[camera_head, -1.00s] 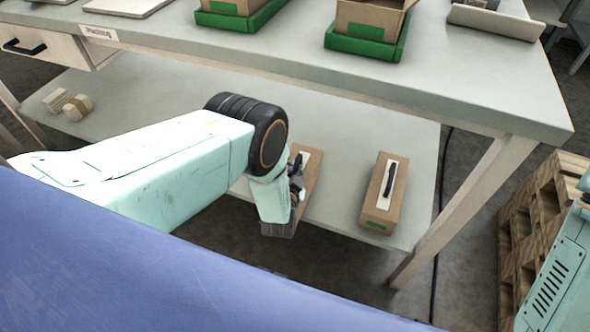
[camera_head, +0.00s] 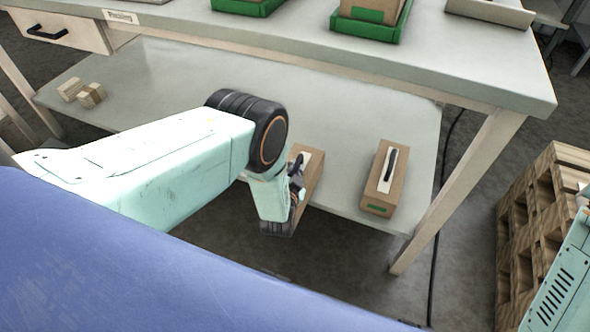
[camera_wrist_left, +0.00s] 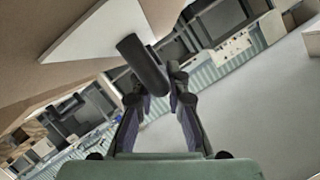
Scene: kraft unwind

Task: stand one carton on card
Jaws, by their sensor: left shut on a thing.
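A brown carton (camera_head: 313,173) with a pale top label is partly hidden behind my left gripper (camera_head: 296,180) at the lower shelf's front edge. The gripper is shut on this carton's black handle (camera_wrist_left: 143,62). In the left wrist view the white label (camera_wrist_left: 98,34) and brown carton face (camera_wrist_left: 25,30) lie close beside the fingers (camera_wrist_left: 158,92). I cannot tell how far the carton is above the shelf. A second carton (camera_head: 376,198), with a black handle and green mark, lies on the shelf to the right. I cannot make out the card. My right gripper is out of view.
The lower shelf (camera_head: 330,130) has free room in its middle. Small wooden blocks (camera_head: 90,95) lie at its left. The bench top (camera_head: 300,45) above carries green trays (camera_head: 365,29) with cartons. A bench leg (camera_head: 455,190) and wooden pallets (camera_head: 530,225) stand at the right.

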